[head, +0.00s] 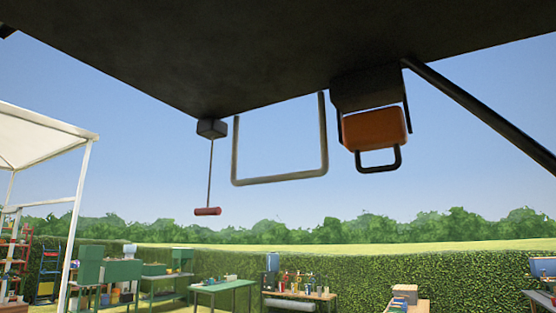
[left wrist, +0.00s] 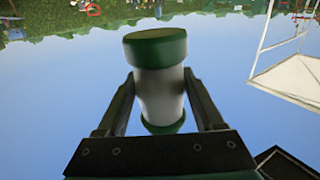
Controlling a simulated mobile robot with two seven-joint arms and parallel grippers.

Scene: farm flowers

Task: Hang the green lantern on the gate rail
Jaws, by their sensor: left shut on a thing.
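In the left wrist view, which is upside down, my left gripper (left wrist: 160,80) is shut on the green lantern (left wrist: 155,48). The lantern has a pale cylindrical body between green end caps, with a finger on each side. Behind it is mostly sky. I see neither gripper in the head view, and the lantern does not show there. I cannot pick out a gate rail for certain. A pale U-shaped bar (head: 280,179) hangs below the dark overhead surface in the head view; I cannot tell whether it is the rail.
A dark overhead surface (head: 220,60) fills the upper head view. A red pull handle (head: 208,211) and an orange block with a black handle (head: 375,129) hang below it. A white-framed canopy (head: 40,135) stands left. Green tables (head: 222,285) stand before a hedge (head: 450,270).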

